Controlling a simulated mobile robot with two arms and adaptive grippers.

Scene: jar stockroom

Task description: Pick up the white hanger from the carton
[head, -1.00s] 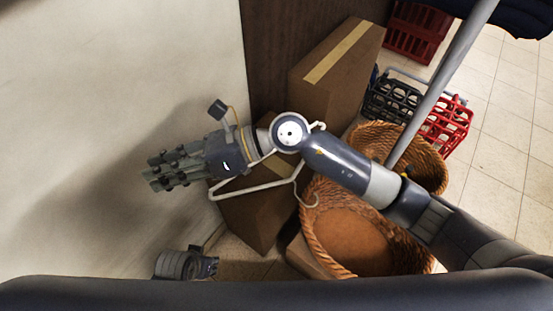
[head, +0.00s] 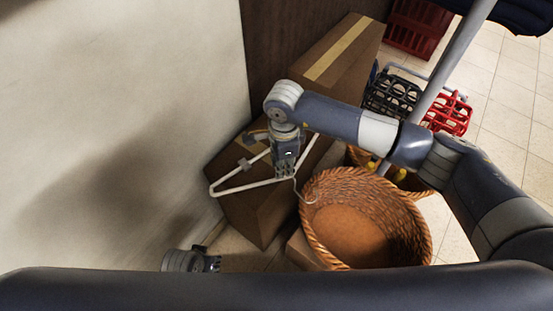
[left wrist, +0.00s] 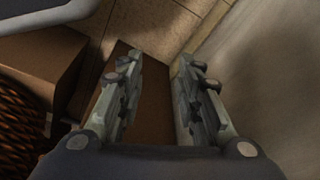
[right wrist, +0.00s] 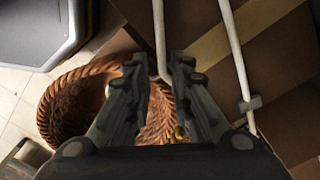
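The white hanger (head: 232,190) lies on top of the lower brown carton (head: 262,220), its hook reaching over the carton's edge toward the basket. My right gripper (head: 285,176) points down over the hanger near its hook end. In the right wrist view my right gripper (right wrist: 160,62) is open, and one white bar of the hanger (right wrist: 159,35) runs between its fingertips; contact cannot be told. A second bar with a grey clip shows to the right. My left gripper (head: 212,263) is low beside the wall; the left wrist view shows it (left wrist: 158,65) open and empty.
A wicker basket (head: 318,215) stands right of the carton, with another behind it. A taller taped carton (head: 315,85) stands behind. A pale wall (head: 120,120) closes the left side. Black and red bottle crates (head: 445,115) and a grey pole (head: 445,70) are at right.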

